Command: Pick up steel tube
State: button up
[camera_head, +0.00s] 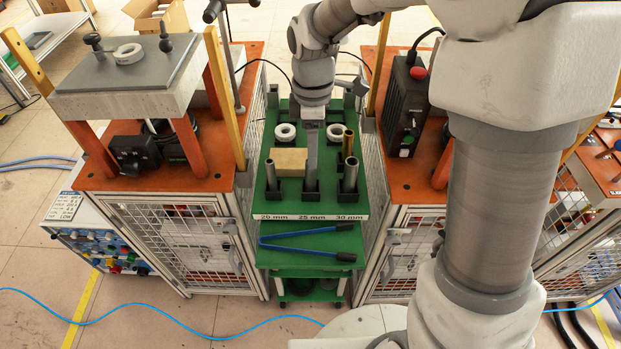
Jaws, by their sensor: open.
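A green rack (300,209) stands in the middle, with a front label strip reading 20 mm, 25 mm and 30 mm. A grey steel tube (271,175) stands upright in the left front holder. A wider steel tube (350,175) stands upright in the right front holder. A brass-coloured tube (348,143) stands behind it. My gripper (311,185) points down over the middle column, between the two front steel tubes. It is open. Its fingers line up edge-on and cover the middle front holder, so I cannot tell whether a tube is between them.
A tan block (288,161) lies on the rack left of my gripper. White rings (285,132) sit behind it. Orange-topped benches (170,178) flank the rack; a black device (405,105) stands on the right one.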

aim_at(311, 175)
jog(key=f, duration=0.5)
jog(key=f+b, duration=0.1)
jog(key=f, duration=0.3)
jog(key=shift+w+a+f, duration=0.15)
jog(key=shift+w+f, duration=0.05)
jog(key=shift+f, duration=0.15)
grip_shut()
